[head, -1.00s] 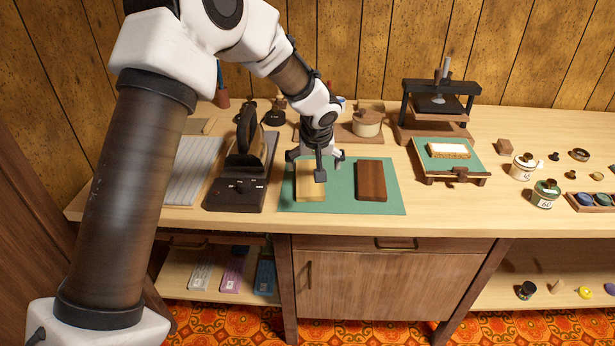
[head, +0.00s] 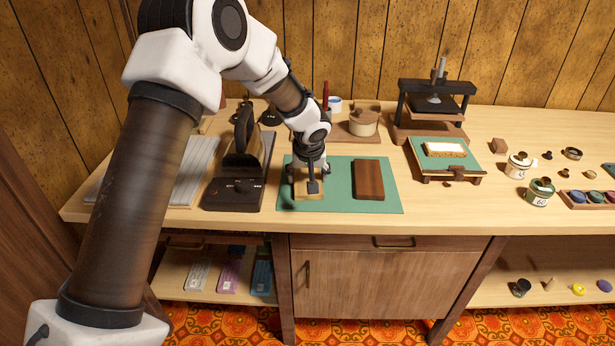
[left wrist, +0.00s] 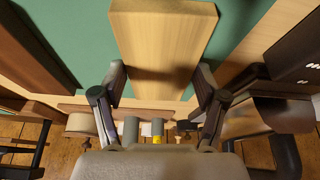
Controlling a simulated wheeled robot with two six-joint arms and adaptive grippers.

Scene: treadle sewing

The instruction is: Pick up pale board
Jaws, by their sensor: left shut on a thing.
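The pale board (head: 303,193) is at the left part of the green mat (head: 340,203). My left gripper (head: 309,180) is over it from above, with its fingers on the board's two sides. In the left wrist view, the pale board (left wrist: 163,45) lies between the two fingers (left wrist: 160,88), and the gripper is shut on it. The gripper hides part of the board in the head view. I cannot tell whether the board is clear of the mat. My right gripper is not in view.
A dark brown board (head: 369,180) lies on the mat to the right. A dark stand with an upright iron-like tool (head: 240,165) is close on the left. A lidded pot (head: 363,121) and a press (head: 433,110) stand behind.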

